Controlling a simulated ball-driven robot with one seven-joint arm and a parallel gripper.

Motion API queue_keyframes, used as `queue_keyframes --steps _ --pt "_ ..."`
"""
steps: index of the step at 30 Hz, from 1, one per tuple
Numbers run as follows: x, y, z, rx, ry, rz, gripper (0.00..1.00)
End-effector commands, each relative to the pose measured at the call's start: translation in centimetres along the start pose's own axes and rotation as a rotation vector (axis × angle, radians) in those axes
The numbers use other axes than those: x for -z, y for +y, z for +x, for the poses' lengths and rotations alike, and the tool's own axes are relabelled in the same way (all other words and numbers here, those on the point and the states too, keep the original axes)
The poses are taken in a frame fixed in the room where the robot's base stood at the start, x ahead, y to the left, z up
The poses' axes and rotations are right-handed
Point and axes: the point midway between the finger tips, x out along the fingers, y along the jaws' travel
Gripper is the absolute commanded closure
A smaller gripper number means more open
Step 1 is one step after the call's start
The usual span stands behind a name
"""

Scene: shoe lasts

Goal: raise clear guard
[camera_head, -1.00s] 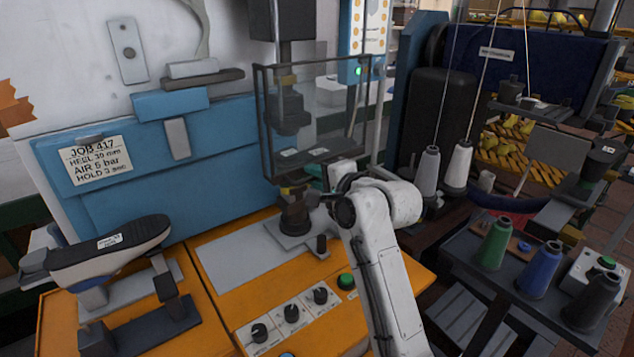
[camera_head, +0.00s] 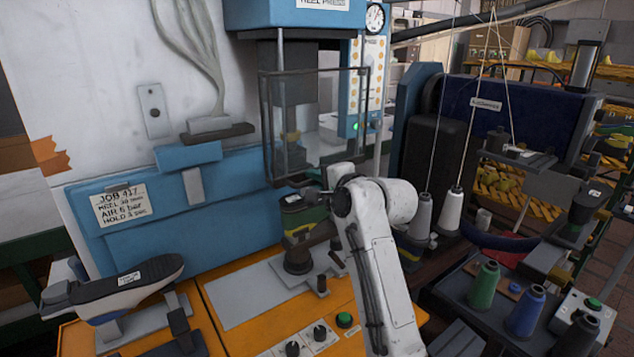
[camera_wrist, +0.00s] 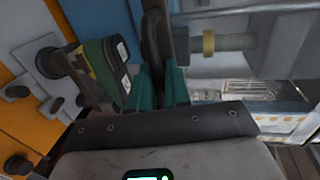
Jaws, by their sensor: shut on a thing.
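The clear guard (camera_head: 325,125) is a see-through panel in a dark frame at the front of the blue heel press (camera_head: 290,12). It stands raised, its lower edge above the green and yellow piece (camera_head: 300,214) on the press post. My gripper (camera_head: 316,190) is at the guard's lower edge, partly hidden by my wrist. In the wrist view, the teal fingers of my gripper (camera_wrist: 161,88) are shut on a dark bar (camera_wrist: 155,40) of the guard. The green and yellow piece (camera_wrist: 102,68) is close to the left of the fingers.
A shoe on a last (camera_head: 128,285) stands at left on the orange bench. Knobs and a green button (camera_head: 344,320) are at the front. White thread cones (camera_head: 450,212) and a tray with coloured spools (camera_head: 484,284) are at right.

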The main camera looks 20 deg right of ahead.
Motion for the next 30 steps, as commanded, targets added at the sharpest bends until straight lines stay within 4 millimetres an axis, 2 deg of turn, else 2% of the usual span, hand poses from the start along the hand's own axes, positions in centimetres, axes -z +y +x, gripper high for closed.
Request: queue_keyframes --steps 2,3,8,16,20,30 --pt "0.0 -0.1 0.0 0.001 0.001 0.000 1.00" --pt "0.0 0.0 0.0 0.001 0.001 0.000 0.80" --pt "0.0 0.0 0.0 0.000 0.001 0.000 0.66" --pt "0.0 0.1 -0.1 0.000 0.000 0.000 0.66" --pt "0.0 0.1 -1.1 0.001 0.000 -0.001 0.66" --pt "0.0 0.2 -6.8 0.002 0.002 -0.001 0.66"
